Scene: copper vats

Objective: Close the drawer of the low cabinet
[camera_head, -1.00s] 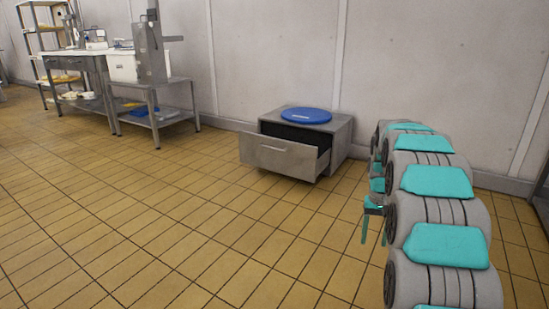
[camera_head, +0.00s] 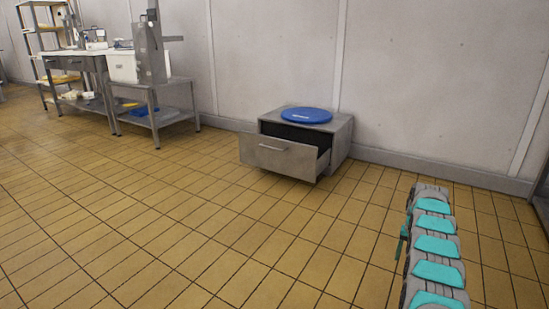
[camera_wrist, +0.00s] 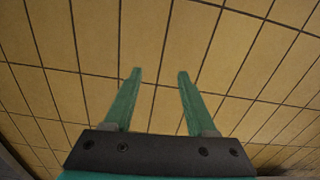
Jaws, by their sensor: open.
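The low grey cabinet (camera_head: 341,138) stands against the back wall in the head view. Its drawer (camera_head: 278,157) is pulled out toward the front left, with a bar handle on its face and a dark inside. My gripper (camera_wrist: 160,75) shows in the wrist view with its two green fingers apart and only tiled floor between and beyond them. In the head view my arm is at the lower right, well apart from the cabinet, and a green finger shows at its left side.
A round blue lid (camera_head: 305,115) lies on top of the cabinet. Metal tables (camera_head: 172,117) with equipment and a shelf rack (camera_head: 33,45) stand at the back left. The tiled floor (camera_head: 215,235) in front of the drawer is clear.

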